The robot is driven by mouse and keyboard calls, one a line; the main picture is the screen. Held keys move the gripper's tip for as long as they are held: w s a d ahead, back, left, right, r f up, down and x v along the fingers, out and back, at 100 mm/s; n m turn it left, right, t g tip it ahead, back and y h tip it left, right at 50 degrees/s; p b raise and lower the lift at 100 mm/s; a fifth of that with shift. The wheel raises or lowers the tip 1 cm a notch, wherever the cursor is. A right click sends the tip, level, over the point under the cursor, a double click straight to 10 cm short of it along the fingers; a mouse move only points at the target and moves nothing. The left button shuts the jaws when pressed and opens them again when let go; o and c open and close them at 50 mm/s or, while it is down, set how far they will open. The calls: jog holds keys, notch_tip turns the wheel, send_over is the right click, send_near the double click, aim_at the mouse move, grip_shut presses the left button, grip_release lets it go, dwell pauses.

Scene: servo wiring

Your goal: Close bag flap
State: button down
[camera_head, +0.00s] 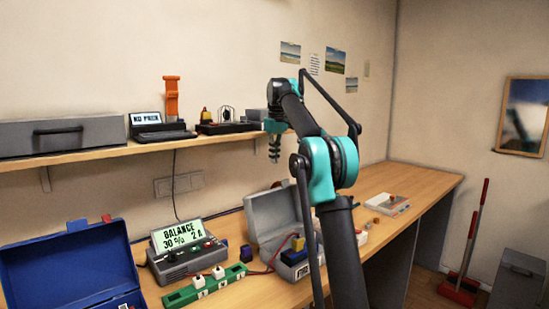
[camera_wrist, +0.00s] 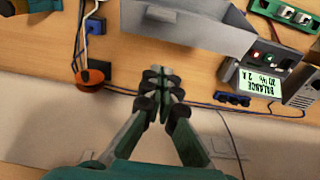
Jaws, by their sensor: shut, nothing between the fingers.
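No soft bag can be made out; two cases with raised lids show. The grey case (camera_head: 272,217) stands open on the bench in the middle of the head view, partly behind my arm. Its grey lid also shows at the top of the wrist view (camera_wrist: 208,32). The blue case (camera_head: 72,268) is open at the lower left, its lid raised. My gripper (camera_head: 274,153) hangs pointing down, above the grey case and apart from it. In the wrist view my gripper (camera_wrist: 162,86) has its fingers together with nothing between them.
A shelf (camera_head: 90,156) with a grey box and devices runs along the wall. An orange object (camera_wrist: 92,80) and cables lie near my fingers in the wrist view.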

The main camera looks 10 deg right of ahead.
jog(key=f, duration=0.2)
jog(key=s+f, duration=0.1)
jog(key=f, duration=0.1)
jog(key=d+f, duration=0.1)
jog(key=f, duration=0.2)
jog(key=shift+s, duration=0.3)
jog(key=shift+s+d+r, duration=0.25)
jog(key=shift+s+d, duration=0.2)
jog(key=shift+s, duration=0.15)
